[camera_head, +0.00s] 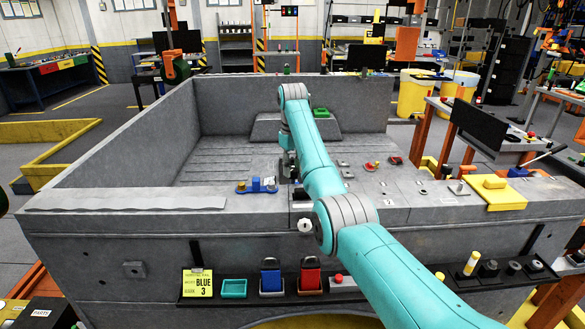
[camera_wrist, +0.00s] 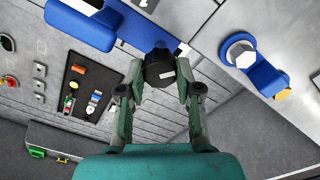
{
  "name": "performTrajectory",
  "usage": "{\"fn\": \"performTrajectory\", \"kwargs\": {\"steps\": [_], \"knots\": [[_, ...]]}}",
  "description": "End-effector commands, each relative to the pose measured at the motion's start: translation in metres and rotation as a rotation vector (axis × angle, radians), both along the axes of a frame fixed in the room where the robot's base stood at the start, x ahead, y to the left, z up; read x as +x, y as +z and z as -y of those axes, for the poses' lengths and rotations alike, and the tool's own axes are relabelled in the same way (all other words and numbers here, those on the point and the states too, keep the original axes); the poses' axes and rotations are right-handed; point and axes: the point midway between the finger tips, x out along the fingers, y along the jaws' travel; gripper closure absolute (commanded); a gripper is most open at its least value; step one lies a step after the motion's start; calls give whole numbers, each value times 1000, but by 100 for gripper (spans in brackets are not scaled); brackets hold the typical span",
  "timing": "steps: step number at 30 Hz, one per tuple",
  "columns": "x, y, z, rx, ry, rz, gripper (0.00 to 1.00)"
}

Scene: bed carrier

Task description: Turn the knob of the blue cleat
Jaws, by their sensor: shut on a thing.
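The blue cleat (camera_head: 256,185) sits on the front ledge of the grey bed, left of my gripper. In the wrist view the blue cleat (camera_wrist: 262,76) is at the right, with a silver hex head (camera_wrist: 241,54) at one end and a small gold knob (camera_wrist: 283,94) at the other. My gripper (camera_wrist: 158,72) is shut on a dark block with a small white mark (camera_wrist: 159,69). The fingers are apart from the cleat. In the head view my gripper (camera_head: 287,177) is low over the ledge, partly hidden by my arm.
A blue part (camera_wrist: 82,24) with a white plate lies top left in the wrist view. A dark panel with small knobs (camera_wrist: 87,92) is below it. The bed floor (camera_head: 215,155) is clear.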

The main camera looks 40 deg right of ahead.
Motion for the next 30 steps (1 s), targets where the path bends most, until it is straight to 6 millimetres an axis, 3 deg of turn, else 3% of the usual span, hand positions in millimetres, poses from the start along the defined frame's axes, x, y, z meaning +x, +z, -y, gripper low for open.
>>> {"fn": "performTrajectory", "kwargs": {"steps": [15,30], "knots": [[0,0,1,-1,410,1,100],[0,0,1,-2,540,1,100]]}}
